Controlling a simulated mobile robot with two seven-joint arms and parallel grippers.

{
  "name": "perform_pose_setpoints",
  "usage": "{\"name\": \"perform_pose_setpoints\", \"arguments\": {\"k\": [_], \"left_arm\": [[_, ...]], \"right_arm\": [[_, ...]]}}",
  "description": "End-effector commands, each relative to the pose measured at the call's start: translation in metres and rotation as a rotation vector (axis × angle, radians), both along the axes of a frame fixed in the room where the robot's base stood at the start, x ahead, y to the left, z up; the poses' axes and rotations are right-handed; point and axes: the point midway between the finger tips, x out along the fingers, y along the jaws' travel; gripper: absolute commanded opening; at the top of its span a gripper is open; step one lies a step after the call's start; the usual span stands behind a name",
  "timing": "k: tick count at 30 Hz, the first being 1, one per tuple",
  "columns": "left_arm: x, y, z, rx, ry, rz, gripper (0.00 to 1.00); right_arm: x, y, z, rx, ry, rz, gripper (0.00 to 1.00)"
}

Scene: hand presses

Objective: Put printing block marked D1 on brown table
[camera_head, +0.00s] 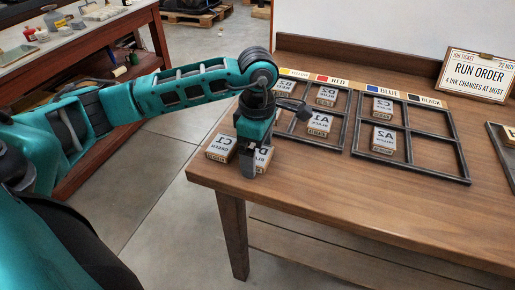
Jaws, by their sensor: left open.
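The brown table (330,215) fills the right half of the head view. My left gripper (251,165) is open and points down over the table's front left corner. A printing block (264,158) is right at its fingers, partly hidden by them; its label is only partly readable, with a D showing. I cannot tell whether the fingers touch it. A block marked C1 (221,148) lies on the table just left of the gripper. My right gripper is out of view.
Two dark metal frames hold blocks, including A1 (317,123), A2 (384,138) and C2 (382,107). A run order sign (477,77) stands at the back right. Another workbench (80,45) stands at the far left.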

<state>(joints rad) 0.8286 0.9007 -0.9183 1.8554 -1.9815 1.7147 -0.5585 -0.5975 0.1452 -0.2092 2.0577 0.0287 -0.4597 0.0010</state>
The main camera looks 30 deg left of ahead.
Motion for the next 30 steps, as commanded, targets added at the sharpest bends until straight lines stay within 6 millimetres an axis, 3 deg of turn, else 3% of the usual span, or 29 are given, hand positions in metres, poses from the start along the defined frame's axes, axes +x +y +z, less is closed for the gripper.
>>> {"name": "perform_pose_setpoints", "arguments": {"k": [5, 19, 24, 30], "left_arm": [[0.001, 0.0, 0.013, 0.0, -0.004, 0.0, 0.99], [0.001, 0.0, 0.107, 0.001, -0.003, -0.001, 0.99], [0.0, 0.0, 0.121, 0.0, -0.001, 0.0, 0.99], [0.0, 0.0, 0.124, 0.0, 0.0, 0.0, 0.99]], "right_arm": [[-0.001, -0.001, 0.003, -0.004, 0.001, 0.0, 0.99], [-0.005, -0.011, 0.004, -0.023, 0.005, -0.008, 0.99], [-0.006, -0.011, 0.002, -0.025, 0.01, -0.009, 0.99], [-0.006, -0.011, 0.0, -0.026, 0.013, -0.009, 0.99]]}}
